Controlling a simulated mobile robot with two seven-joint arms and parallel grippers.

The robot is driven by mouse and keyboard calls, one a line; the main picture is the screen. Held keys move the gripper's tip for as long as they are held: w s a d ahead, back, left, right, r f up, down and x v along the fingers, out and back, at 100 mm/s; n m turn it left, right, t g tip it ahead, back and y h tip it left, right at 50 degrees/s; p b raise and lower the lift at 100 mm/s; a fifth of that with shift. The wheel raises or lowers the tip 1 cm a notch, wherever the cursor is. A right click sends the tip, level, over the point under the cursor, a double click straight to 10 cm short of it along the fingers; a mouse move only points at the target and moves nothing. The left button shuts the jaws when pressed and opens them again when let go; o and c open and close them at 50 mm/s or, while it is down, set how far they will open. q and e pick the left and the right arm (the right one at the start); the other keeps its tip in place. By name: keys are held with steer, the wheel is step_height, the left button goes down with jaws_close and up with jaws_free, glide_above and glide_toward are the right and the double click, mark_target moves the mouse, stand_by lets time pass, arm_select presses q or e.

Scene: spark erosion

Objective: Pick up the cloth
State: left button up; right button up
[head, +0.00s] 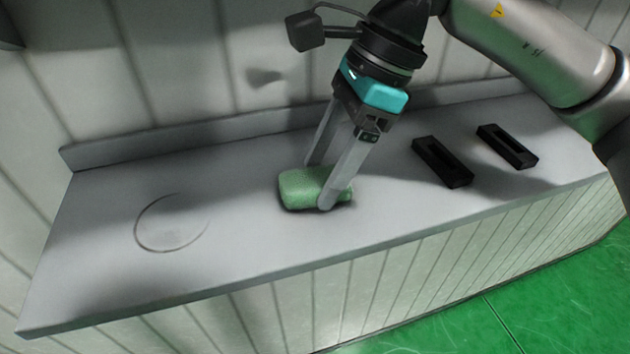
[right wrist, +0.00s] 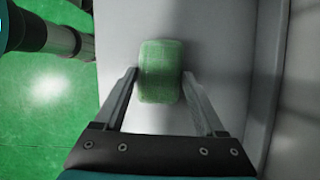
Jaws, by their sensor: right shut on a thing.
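The green cloth (head: 301,188) is a folded, rounded block on the grey counter (head: 240,250). My right gripper (head: 317,186) reaches down from above, with one finger on the near side of the cloth and the other behind it. In the right wrist view the cloth (right wrist: 161,72) lies between the two fingertips (right wrist: 160,74), and the gripper is shut on it. The cloth appears to be at the counter surface; any gap beneath it cannot be made out. My left gripper is not in view.
Two black slotted holders (head: 442,162) (head: 507,146) stand on the counter to the right. A thin ring outline (head: 137,232) marks the counter at left. A low ledge (head: 190,132) runs along the back wall. The counter between ring and cloth is clear.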

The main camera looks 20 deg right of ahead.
mark_target(307, 179)
steer(key=c, duration=0.7)
steer(key=shift+r, duration=0.55)
step_height(307, 179, up, 2)
steer(key=shift+r+b, duration=0.25)
steer(key=shift+b, duration=0.1)
steer(key=s+b, duration=0.6)
steer(key=s, duration=1.2)
steer(key=shift+d+b, duration=0.3)
steer(key=shift+b, duration=0.05)
